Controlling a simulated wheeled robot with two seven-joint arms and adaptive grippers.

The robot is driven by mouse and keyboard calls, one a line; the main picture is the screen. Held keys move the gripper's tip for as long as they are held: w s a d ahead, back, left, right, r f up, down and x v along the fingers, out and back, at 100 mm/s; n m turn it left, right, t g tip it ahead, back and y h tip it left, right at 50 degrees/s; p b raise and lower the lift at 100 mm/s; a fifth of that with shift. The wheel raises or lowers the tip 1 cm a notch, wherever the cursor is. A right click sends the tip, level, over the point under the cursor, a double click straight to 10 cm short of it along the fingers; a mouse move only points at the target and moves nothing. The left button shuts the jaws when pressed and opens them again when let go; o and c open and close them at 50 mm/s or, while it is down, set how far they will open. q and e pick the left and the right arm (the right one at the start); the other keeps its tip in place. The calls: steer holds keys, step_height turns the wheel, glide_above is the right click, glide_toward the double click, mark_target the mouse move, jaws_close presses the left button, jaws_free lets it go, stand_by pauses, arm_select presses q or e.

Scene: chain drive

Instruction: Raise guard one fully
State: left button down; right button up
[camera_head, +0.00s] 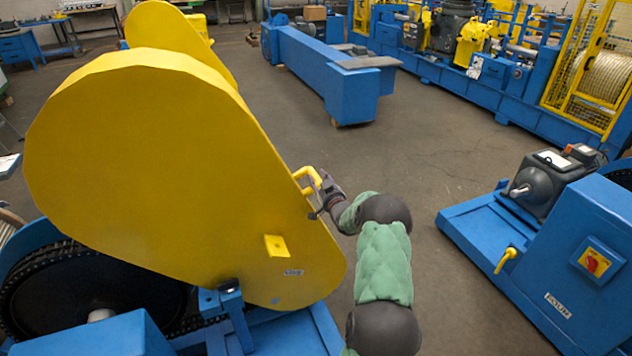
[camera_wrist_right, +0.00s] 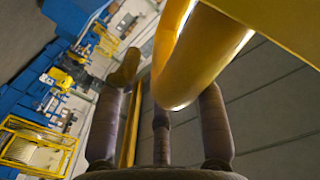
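The large yellow guard (camera_head: 170,170) fills the left of the head view. It stands tilted up, with a dark chain wheel (camera_head: 90,290) exposed below it. I cannot read its small label, so its number is not confirmed. Its yellow loop handle (camera_head: 308,180) is on the right edge and shows large in the right wrist view (camera_wrist_right: 195,60). My right gripper (camera_head: 325,190) is at this handle. Its dark fingers (camera_wrist_right: 160,120) reach up around the handle in the wrist view; the handle hides some fingertips, so grip closure is unclear. My left gripper is out of view.
A second yellow guard (camera_head: 185,20) stands behind the first. A blue machine with a grey motor (camera_head: 545,185) and a red switch (camera_head: 594,263) stands at the right. A long blue beam (camera_head: 320,75) lies beyond open grey floor (camera_head: 430,150).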

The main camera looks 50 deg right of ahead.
steer(key=shift+o, duration=0.3)
steer(key=shift+s+d, duration=0.25)
steer(key=shift+d, duration=0.25)
steer(key=shift+a, duration=0.1)
steer(key=shift+a, duration=0.15)
steer(key=v, duration=1.2)
